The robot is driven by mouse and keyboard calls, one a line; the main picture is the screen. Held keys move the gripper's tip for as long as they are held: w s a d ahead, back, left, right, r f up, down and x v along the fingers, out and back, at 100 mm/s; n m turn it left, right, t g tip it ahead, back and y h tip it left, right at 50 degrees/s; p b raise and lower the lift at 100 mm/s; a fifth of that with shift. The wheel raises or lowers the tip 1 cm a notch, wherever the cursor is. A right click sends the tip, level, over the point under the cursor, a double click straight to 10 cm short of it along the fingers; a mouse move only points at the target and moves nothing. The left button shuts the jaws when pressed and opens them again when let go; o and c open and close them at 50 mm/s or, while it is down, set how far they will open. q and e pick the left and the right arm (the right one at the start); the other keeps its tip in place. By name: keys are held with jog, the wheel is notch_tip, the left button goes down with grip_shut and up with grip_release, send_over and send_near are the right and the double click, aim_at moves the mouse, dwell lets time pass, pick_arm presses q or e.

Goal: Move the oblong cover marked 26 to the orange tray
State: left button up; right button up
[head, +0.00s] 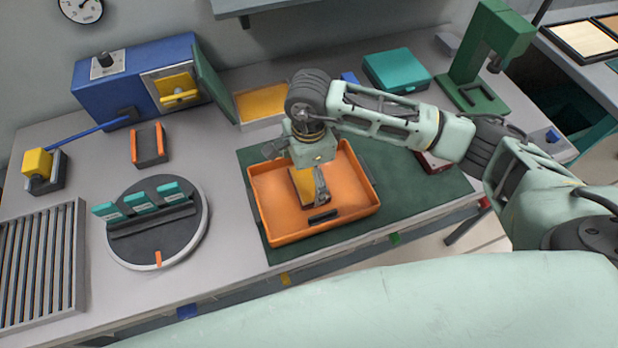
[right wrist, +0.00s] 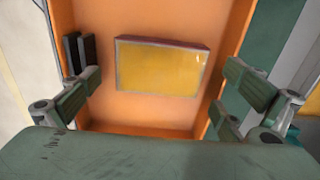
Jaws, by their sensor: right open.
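The orange tray (head: 268,225) lies on a dark green mat in the middle of the bench. A yellow oblong piece (head: 302,187) with a thin grey and reddish edge lies flat inside it, and it shows whole in the right wrist view (right wrist: 160,68). No number can be read on it, so I cannot tell whether it is the cover marked 26. My right gripper (head: 314,190) is over the tray, partly hiding the piece. My left gripper is not in view.
A turntable (head: 190,235) with several teal pieces in a rack stands left of the tray. A blue box (head: 110,85) with an open green door is behind. A shallow box with a yellow bottom (head: 262,103), a teal case (head: 396,70) and a green press (head: 478,65) stand along the back.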

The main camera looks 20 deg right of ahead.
aim_at(309, 181)
notch_tip(309, 181, up, 10)
jog(key=b, duration=0.3)
jog(key=shift+s, duration=0.1)
dwell(0.4)
